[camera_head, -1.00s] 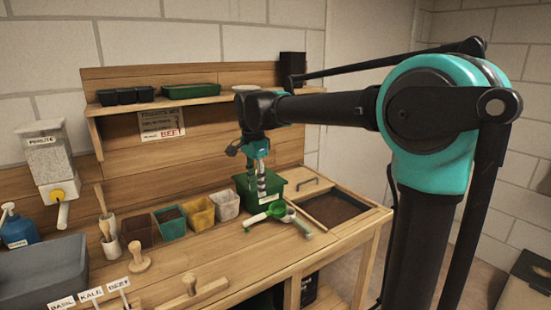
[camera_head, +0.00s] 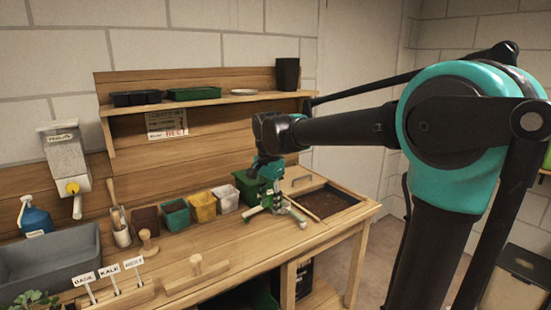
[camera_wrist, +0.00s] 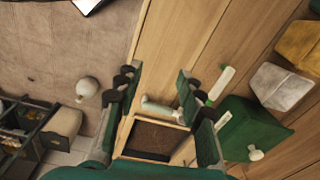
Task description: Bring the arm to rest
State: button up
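My gripper (camera_head: 272,202) hangs over the right part of the wooden bench (camera_head: 225,255), in front of the green box (camera_head: 243,184). In the wrist view my gripper (camera_wrist: 155,98) has its two dark green fingers wide apart, with nothing held between them. Below it lie a pale, green-tipped tool (camera_wrist: 157,106) and another white and green piece (camera_wrist: 221,83). In the head view the gripper partly hides these. My arm reaches in from the right at shelf height.
A soil-filled recess (camera_head: 325,203) is at the bench's right end. Yellow pot (camera_head: 202,207) and white pot (camera_head: 227,199) stand left of the gripper. A shelf (camera_head: 200,101) with trays and a black pot (camera_head: 287,74) is above. The bench front has a wooden handled tool (camera_head: 196,273).

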jog(key=s+d+f+n+t, duration=0.1)
jog(key=s+d+f+n, duration=0.3)
jog(key=s+d+f, duration=0.4)
jog(key=s+d+f+n+t, duration=0.2)
jog(key=s+d+f+n, duration=0.3)
jog(key=s+d+f, duration=0.3)
jog(key=d+f, duration=0.4)
jog(key=d, duration=0.1)
jog(key=shift+s, duration=0.2)
jog(key=shift+c, duration=0.5)
